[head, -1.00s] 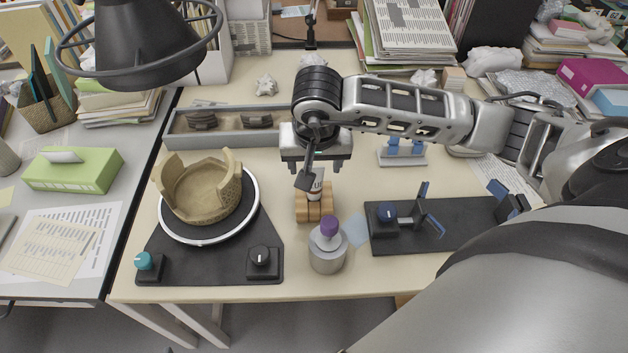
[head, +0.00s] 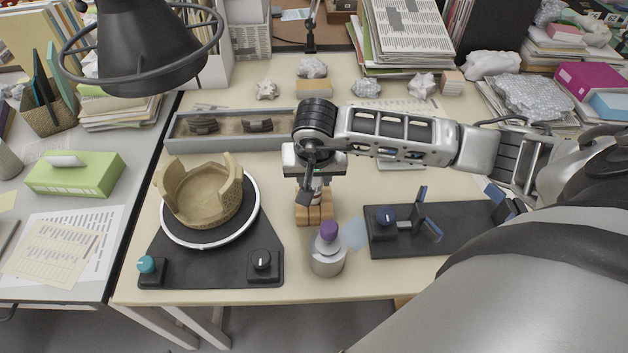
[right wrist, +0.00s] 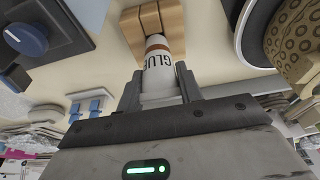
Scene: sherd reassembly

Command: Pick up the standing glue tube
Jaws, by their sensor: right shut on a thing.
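The glue tube (right wrist: 160,70) is white with a brown band and the letters GLUE, upside down in the right wrist view. It stands in a wooden block holder (head: 314,208), which also shows in the right wrist view (right wrist: 172,18). My right gripper (right wrist: 158,88) is shut on the tube, with one finger on each side of it. In the head view my right gripper (head: 314,185) is directly above the holder and hides most of the tube. The tube's lower end still sits at the block. My left gripper is not in view.
A turntable (head: 162,228) with a partly rebuilt pot (head: 205,205) is to the left. A black stand with blue clamps (head: 440,240) is to the right. A grey sherd tray (head: 228,143) lies behind.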

